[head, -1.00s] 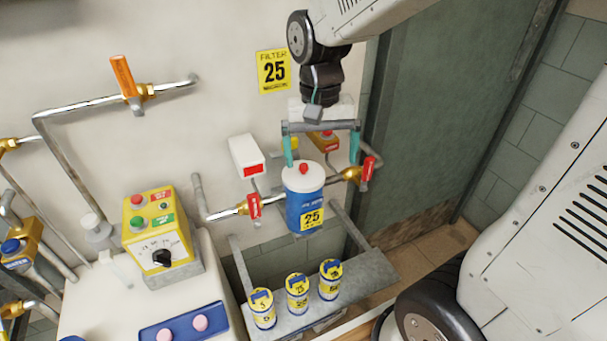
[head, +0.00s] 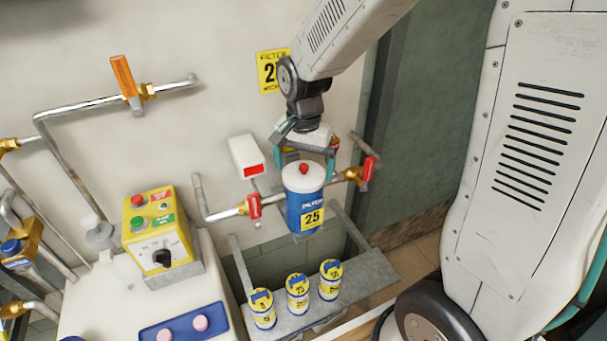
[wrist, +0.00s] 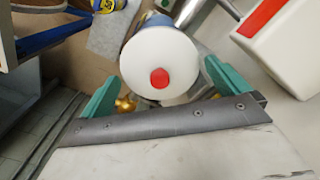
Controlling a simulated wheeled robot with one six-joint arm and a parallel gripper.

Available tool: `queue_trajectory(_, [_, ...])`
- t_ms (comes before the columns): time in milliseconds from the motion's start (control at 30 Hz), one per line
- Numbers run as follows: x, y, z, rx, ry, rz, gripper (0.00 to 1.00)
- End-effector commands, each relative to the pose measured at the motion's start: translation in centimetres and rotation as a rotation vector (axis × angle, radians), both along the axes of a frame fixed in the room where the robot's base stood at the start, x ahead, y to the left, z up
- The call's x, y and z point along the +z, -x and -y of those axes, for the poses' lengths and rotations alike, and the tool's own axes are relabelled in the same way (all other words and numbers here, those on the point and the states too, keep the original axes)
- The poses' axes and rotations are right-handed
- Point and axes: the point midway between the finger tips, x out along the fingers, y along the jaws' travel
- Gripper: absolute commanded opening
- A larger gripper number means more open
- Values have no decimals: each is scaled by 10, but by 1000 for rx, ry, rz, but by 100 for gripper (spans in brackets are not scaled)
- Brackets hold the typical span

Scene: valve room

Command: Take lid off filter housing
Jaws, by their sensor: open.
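The filter housing (head: 304,213) is a blue cylinder with a yellow 25 label, fixed in the pipe run on the wall. Its white lid (head: 303,177) with a red knob sits on top; the wrist view shows the lid (wrist: 160,60) and the red knob (wrist: 159,78) from above. My gripper (head: 304,168) is open, with teal fingers, just behind and about the lid in the head view. In the wrist view my gripper (wrist: 160,85) has its fingers apart, one to each side of the lid's near edge. I see no contact with the lid.
Red-handled valves (head: 254,206) (head: 367,170) flank the housing on the pipe. A white box with a red patch (head: 247,157) is on the wall to the left. Several yellow filter cartridges (head: 298,294) stand on the grey shelf (head: 372,272) below. A yellow control box (head: 158,228) stands left.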

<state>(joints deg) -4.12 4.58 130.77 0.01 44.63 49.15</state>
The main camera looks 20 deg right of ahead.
Motion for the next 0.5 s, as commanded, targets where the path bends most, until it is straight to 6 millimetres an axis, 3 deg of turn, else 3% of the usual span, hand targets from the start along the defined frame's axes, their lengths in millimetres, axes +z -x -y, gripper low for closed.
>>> queue_trajectory(267, [-3, 0, 0, 1, 0, 0, 100])
queue_trajectory(400, [-3, 0, 0, 1, 0, 0, 67])
queue_trajectory(500, [-3, 0, 0, 1, 0, 0, 67])
